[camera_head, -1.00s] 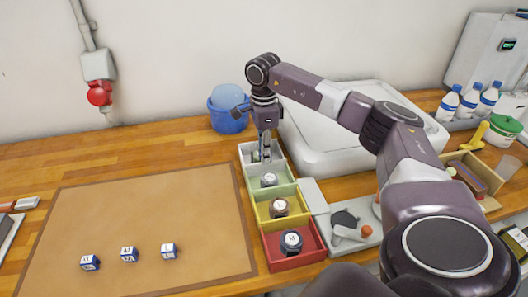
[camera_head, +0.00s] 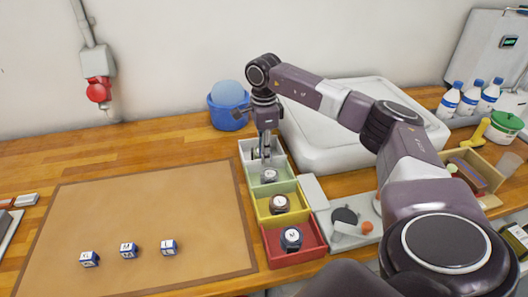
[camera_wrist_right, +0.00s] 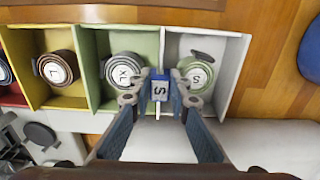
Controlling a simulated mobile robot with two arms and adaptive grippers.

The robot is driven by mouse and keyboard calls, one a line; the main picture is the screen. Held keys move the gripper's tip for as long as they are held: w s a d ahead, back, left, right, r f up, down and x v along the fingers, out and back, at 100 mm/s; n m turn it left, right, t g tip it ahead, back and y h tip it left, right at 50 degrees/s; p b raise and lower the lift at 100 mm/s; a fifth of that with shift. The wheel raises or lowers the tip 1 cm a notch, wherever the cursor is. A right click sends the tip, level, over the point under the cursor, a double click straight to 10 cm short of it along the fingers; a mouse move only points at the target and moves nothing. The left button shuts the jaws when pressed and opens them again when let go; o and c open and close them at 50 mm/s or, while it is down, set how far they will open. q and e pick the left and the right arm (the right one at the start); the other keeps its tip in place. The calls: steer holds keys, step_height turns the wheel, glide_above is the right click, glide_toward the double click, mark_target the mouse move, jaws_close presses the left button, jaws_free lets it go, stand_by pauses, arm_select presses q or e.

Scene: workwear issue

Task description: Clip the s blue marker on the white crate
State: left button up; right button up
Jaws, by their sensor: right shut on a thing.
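My right gripper (camera_head: 265,154) is shut on the small blue marker (camera_wrist_right: 159,86), whose white face reads S in the right wrist view. It holds the marker at the wall between the white crate (camera_wrist_right: 241,82) and the pale green crate (camera_wrist_right: 92,68). I cannot tell whether the marker touches that wall. The white crate also shows at the back of the crate row (camera_head: 245,146), partly hidden by the gripper. A rolled item labelled S (camera_wrist_right: 197,76) lies inside it. My left gripper is not in view.
Yellow (camera_head: 263,205) and red (camera_head: 273,245) crates continue the row toward me. Several blue-and-white markers, one of them here (camera_head: 128,250), lie on the brown mat (camera_head: 150,205). A blue bucket (camera_head: 226,118) and a large white tray (camera_head: 312,150) stand close by.

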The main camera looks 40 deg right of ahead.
steer(key=shift+f, duration=0.4)
stand_by(0.4)
steer(key=o, duration=1.2)
steer(key=shift+r+p, duration=2.65)
steer(key=shift+r, duration=0.9)
